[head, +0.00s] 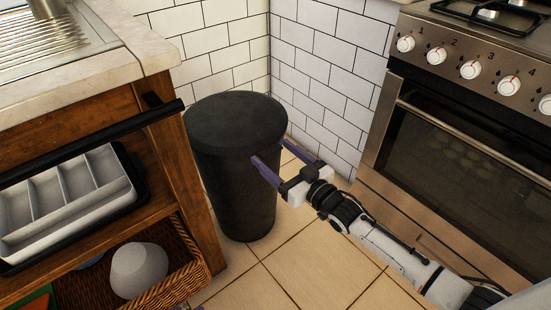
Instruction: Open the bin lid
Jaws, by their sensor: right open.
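A dark round bin (243,200) stands upright on the tiled floor in the corner, in the middle of the head view. Its flat black lid (235,118) is shut on top. My right gripper (285,152) comes in from the right. Its two purple fingers are spread apart with nothing between them. The near finger overlaps the bin's right side just below the lid's rim; I cannot tell whether it touches. The far finger is to the right of the bin, in front of the tiled wall.
A wooden shelf unit (185,165) with a dark rail (100,140), a grey cutlery tray (65,195) and a wicker basket (190,265) stands close on the left. A steel oven (460,150) stands on the right. White tiled walls (325,60) close the back. The floor (285,275) in front is clear.

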